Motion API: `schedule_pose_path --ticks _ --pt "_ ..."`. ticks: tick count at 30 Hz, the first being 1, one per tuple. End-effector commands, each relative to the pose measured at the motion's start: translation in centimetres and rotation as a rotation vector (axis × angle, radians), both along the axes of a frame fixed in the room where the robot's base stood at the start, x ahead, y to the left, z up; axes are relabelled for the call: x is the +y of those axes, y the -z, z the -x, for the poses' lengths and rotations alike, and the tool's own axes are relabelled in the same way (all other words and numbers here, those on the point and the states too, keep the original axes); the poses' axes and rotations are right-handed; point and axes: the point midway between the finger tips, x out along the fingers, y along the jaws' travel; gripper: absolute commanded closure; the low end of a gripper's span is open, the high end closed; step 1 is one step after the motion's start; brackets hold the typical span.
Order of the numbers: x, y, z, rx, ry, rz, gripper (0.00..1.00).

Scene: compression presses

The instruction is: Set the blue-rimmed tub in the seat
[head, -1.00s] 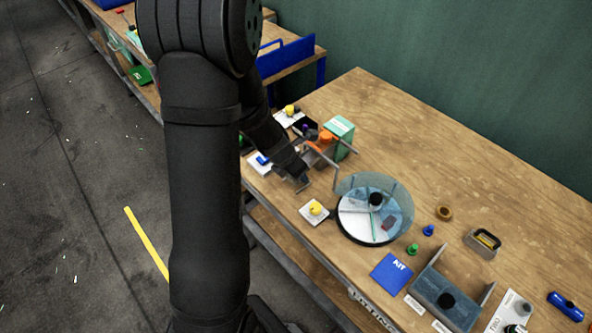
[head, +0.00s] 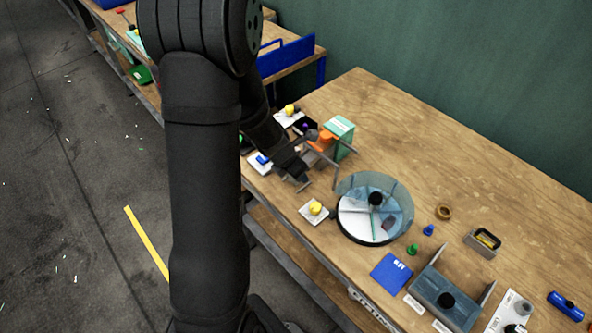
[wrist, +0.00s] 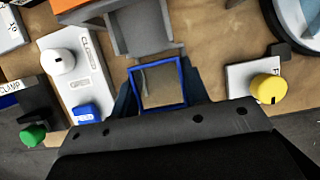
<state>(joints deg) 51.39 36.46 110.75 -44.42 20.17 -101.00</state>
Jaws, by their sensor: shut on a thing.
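The blue-rimmed tub (wrist: 158,84) shows in the wrist view as a square blue rim with a brownish inside. My gripper (wrist: 160,94) is shut on it, with a dark finger on each side. A grey, channel-like seat (wrist: 138,28) lies just beyond the tub's far edge in the wrist view, below an orange part. I cannot tell whether tub and seat touch. In the head view my gripper (head: 302,181) is at the near side of the orange press (head: 322,141); the tub is not clear there.
Left in the wrist view are a plate with a white knob (wrist: 61,61) and blue button (wrist: 86,113), and a clamp control with a green button (wrist: 33,135). At right is a yellow knob (wrist: 268,88). A clear round guard (head: 400,205) stands right of the press.

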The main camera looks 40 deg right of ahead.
Motion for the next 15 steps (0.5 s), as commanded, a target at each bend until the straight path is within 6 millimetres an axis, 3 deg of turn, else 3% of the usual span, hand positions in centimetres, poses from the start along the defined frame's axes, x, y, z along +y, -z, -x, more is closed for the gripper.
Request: schedule_pose_path --ticks 15 --pt "-0.01 0.81 0.00 0.000 0.000 0.000 0.80"
